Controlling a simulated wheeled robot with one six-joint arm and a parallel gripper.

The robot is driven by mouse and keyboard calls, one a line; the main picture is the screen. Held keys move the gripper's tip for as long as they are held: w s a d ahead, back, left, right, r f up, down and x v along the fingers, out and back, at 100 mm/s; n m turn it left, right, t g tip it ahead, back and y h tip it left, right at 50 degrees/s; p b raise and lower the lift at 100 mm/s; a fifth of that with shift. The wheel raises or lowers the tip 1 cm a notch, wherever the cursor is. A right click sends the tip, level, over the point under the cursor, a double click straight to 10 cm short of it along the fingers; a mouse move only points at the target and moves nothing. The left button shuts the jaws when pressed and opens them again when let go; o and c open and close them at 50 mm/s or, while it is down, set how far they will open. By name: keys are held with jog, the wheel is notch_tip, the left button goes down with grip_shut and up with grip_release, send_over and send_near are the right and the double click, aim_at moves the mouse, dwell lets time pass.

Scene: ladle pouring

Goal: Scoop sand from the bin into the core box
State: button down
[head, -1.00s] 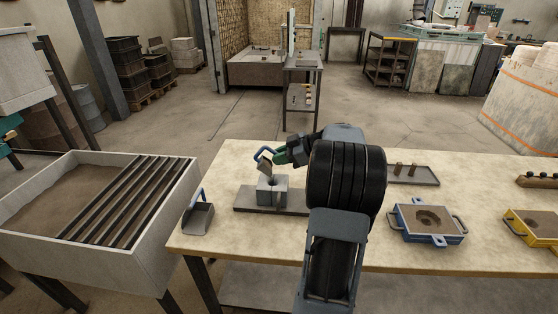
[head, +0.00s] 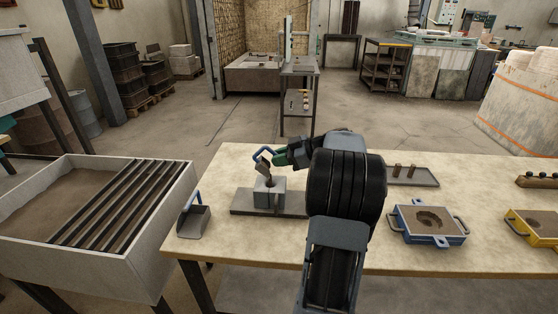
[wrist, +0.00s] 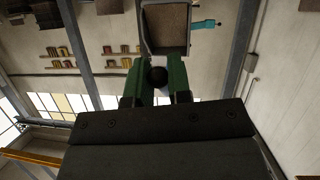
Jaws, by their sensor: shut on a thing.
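My gripper (wrist: 155,85) has green fingers shut on the handle of a small scoop. In the wrist view the scoop pan (wrist: 165,28) has brown sand-like material inside. The core box (head: 266,199) is a grey block with a round opening on top, standing on a dark flat plate. The grey bin (head: 153,246) at the left holds brown sand (head: 50,195); dark bars cross its right part. How full the core box is cannot be told.
A second scoop-like pan (head: 193,222) with a blue handle lies at the table's left edge. Right of my arm are a blue-framed mould (head: 405,228), a yellow-framed mould (head: 520,232) and a tray (head: 425,180) with small pegs. The front of the table (head: 240,250) is clear.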

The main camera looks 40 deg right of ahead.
jog(key=shift+s+d+f+t+y+b, duration=0.2)
jog(key=shift+f+t+y+b, duration=0.15)
jog(key=shift+b, duration=0.7)
jog(key=shift+d+r+y+b, duration=0.1)
jog(key=shift+r+y+b, duration=0.05)
jog(key=shift+y+b, duration=0.15)
jog(key=shift+t, duration=0.25)
jog(key=shift+s+d+f+b, duration=0.1)
jog(key=shift+f+b, duration=0.2)
jog(key=shift+b, duration=0.45)
jog(key=shift+s+d+f+t+y+b, duration=0.2)
jog(key=shift+t+y+b, duration=0.3)
jog(key=shift+b, duration=0.55)
jog(key=shift+d+r, duration=0.1)
jog(key=shift+r, duration=0.05)
jog(key=shift+s+d+f+m+t+y+b, duration=0.15)
jog(key=shift+f+m+t+y+b, duration=0.3)
jog(key=shift+b, duration=0.7)
jog(key=shift+r+n, duration=0.25)
